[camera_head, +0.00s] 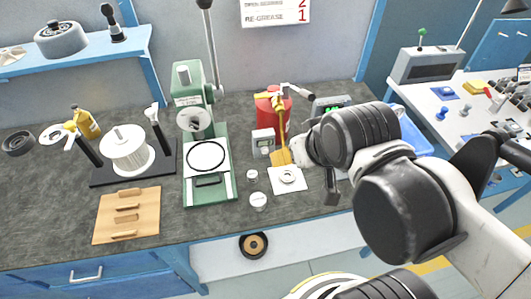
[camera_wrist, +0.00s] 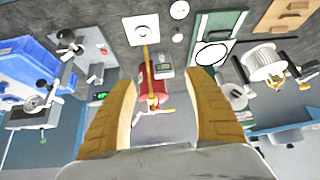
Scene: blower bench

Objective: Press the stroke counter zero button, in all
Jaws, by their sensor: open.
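A small grey box with a pale display (camera_head: 263,138) stands on the bench just right of the green press; it looks like the stroke counter. It also shows in the wrist view (camera_wrist: 165,66), beside the red can. Its button is too small to make out clearly. My gripper (camera_wrist: 160,85) is open, with its two tan fingers spread apart and nothing held between them. In the wrist view the fingers frame the red can, and the box appears beyond, between the tips. In the head view my arm largely hides the gripper.
The red can (camera_head: 272,108) with a yellow spout stands behind the box. The green press (camera_head: 208,150) is left of it. A white sheet with a ring (camera_head: 287,180) and small white round pieces (camera_head: 258,200) lie in front. A device with a green display (camera_head: 330,106) stands right.

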